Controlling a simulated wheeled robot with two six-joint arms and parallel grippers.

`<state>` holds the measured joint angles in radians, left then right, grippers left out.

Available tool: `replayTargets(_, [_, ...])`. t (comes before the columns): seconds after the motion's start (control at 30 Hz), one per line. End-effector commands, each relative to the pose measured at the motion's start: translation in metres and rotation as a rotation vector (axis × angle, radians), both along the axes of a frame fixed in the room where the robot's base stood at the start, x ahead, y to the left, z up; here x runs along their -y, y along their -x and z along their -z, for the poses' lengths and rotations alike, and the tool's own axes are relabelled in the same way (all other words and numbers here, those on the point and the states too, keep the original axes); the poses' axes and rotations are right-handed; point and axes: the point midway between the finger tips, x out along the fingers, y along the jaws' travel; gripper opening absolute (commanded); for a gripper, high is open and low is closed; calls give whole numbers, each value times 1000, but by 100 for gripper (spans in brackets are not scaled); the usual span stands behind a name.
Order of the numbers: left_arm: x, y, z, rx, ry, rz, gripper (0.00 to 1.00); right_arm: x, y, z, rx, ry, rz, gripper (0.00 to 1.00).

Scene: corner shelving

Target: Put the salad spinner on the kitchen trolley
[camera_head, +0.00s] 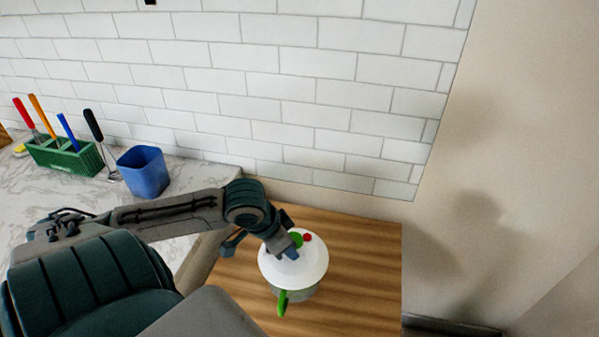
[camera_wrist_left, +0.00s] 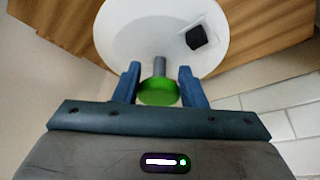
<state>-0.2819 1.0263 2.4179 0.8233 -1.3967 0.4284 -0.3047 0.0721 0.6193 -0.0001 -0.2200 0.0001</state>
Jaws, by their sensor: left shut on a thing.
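The salad spinner (camera_head: 310,262) has a white round lid, a green knob, a red button and a green handle at its side. It is upright over the wooden top of the kitchen trolley (camera_head: 365,280); I cannot tell whether its base touches the wood. My left gripper (camera_head: 290,252) reaches down onto the lid from the left. In the left wrist view the fingers (camera_wrist_left: 158,88) are on either side of the green knob (camera_wrist_left: 157,93), in front of the white lid (camera_wrist_left: 125,35). The gripper is shut on the spinner. My right gripper is not in view.
A marble counter (camera_head: 182,255) adjoins the trolley on the left. On it stand a blue cup (camera_head: 143,172) and a green holder (camera_head: 65,157) with several utensils. White tiles (camera_head: 300,90) and a beige wall (camera_head: 500,150) close off the back and right. The trolley's right side is bare.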

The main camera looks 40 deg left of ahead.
Motion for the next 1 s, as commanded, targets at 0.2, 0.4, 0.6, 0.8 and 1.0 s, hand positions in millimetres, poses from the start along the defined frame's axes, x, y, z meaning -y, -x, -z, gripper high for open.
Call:
replayTargets(0.2, [4, -24, -1, 3, 10, -1, 0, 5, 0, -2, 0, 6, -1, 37])
replayTargets(0.4, [5, -39, 2, 1, 7, 1, 0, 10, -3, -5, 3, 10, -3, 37])
replayTargets(0.6, [5, -42, 6, -2, 5, 2, 0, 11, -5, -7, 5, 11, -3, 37])
replayTargets(0.8, [5, -41, 31, -5, 7, 0, 0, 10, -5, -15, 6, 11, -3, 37])
replayTargets(1.0, [5, -42, 38, 0, 3, 4, 0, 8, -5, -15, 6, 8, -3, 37])
